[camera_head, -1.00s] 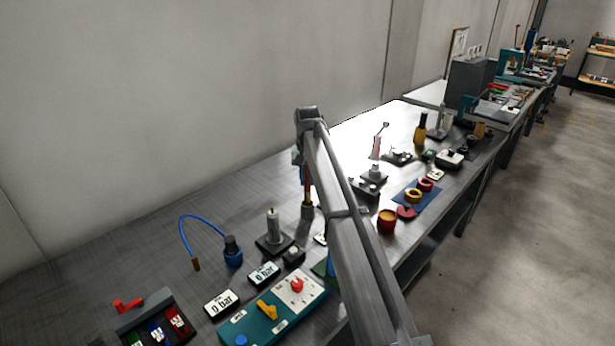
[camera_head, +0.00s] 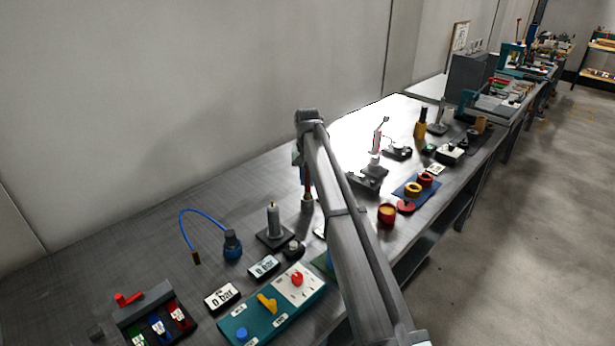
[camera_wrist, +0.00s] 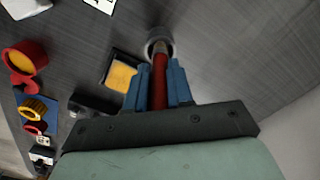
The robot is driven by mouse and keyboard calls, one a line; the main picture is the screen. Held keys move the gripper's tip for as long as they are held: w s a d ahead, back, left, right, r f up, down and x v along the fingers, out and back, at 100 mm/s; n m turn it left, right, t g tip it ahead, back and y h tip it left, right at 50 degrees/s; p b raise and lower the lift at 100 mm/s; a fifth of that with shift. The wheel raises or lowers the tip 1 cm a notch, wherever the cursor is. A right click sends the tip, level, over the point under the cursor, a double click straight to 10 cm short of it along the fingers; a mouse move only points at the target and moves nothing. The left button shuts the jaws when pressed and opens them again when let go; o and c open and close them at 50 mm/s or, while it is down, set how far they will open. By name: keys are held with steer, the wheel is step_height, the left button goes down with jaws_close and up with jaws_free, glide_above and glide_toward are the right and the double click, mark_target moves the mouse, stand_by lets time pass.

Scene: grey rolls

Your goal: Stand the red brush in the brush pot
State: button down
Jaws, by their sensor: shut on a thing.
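The red brush (camera_wrist: 159,80) is upright between the blue fingers of my gripper (camera_wrist: 160,68), which is shut on its handle. In the head view the red brush (camera_head: 307,182) shows just left of my arm, directly above the grey brush pot (camera_head: 307,206). In the wrist view the brush pot (camera_wrist: 168,36) is a round grey cup past the fingertips. The brush's lower end overlaps the pot's mouth and seems to reach into it; how deep is hidden. My arm hides most of the gripper in the head view.
A grey post on a dark base (camera_head: 274,226) and a blue-tubed bottle (camera_head: 232,246) stand left of the pot. A teal control panel (camera_head: 250,325) is in front. A red pot (camera_head: 387,213) stands to the right. The wall runs behind the bench.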

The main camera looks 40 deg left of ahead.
mark_target(307, 191)
steer(key=shift+f, duration=1.65)
steer(key=c, duration=0.9)
jaws_free()
steer(key=shift+r, duration=0.1)
step_height(307, 191, up, 14)
steer(key=shift+f, duration=0.2)
